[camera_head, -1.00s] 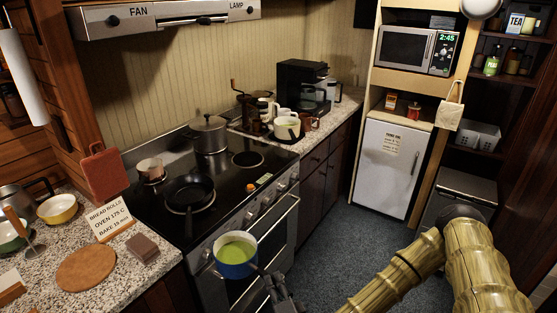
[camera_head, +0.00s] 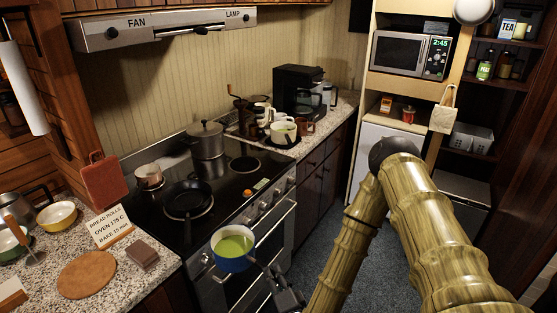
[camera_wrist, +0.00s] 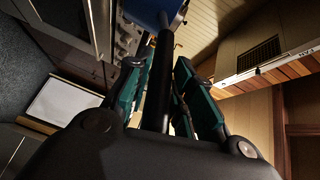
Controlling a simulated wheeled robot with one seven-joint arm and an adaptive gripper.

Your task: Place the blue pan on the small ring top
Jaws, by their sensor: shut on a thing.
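The blue pan (camera_head: 233,265), with green contents and a dark handle, is held in front of the stove's front edge, about level with the control knobs. My gripper (camera_head: 278,282) is shut on its handle, to the right of the pan. In the wrist view the dark handle (camera_wrist: 158,85) runs between the two green-padded fingers (camera_wrist: 160,95), and the blue pan (camera_wrist: 150,14) shows at the top edge. The black stove top has one bare ring (camera_head: 245,164) at its right side, with nothing on it.
A black frying pan (camera_head: 187,200), a small copper pot (camera_head: 149,177) and a lidded grey pot (camera_head: 207,143) stand on the stove. A toaster-brown block (camera_head: 142,255) and a round board (camera_head: 87,275) lie on the left counter. Mugs and a coffee maker (camera_head: 299,92) stand beyond the stove.

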